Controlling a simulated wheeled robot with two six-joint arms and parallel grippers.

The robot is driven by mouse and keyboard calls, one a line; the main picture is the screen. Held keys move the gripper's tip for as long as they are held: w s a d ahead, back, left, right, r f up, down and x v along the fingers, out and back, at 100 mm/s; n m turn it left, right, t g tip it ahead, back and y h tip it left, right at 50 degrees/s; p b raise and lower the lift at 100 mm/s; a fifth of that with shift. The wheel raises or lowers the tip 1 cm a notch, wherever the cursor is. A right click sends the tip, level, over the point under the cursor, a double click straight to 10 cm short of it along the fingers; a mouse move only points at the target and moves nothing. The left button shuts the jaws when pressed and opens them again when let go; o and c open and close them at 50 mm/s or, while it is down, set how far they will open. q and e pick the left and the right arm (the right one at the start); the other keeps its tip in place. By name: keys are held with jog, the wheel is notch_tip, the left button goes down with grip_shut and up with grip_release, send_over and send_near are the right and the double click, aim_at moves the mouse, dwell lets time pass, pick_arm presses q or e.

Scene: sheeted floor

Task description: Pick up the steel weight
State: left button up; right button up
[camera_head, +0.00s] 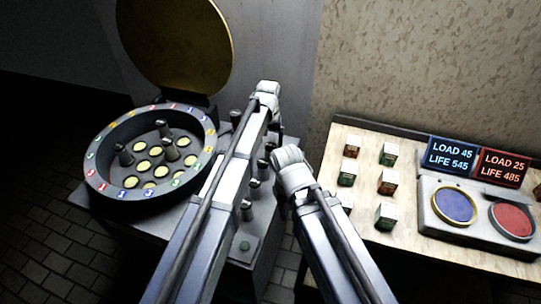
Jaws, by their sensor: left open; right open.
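Several grey, knobbed metal weights are in view, and I cannot tell which one the task means. More grey weights (253,189) stand in a row on the grey stand, partly hidden by my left arm. My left gripper (268,92) is at the arm's far end, above the stand's back. My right gripper (290,160) is lower, between stand and board. Both are open, with fingers hard to make out, and neither visibly holds anything.
The round dish (94,178) has coloured numbered marks on its rim and yellow discs inside. A gold disc (175,45) rises behind it. At right, a wooden board (408,250) bears several small boxes (389,154), LOAD/LIFE displays (450,155), a blue button (454,206) and a red button (513,221).

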aim_at(271, 154)
pick_arm(q)
jog(key=f+b, duration=0.5)
jog(key=shift+d+f, duration=0.15)
jog(key=shift+d, duration=0.15)
grip_shut()
dwell(0.5)
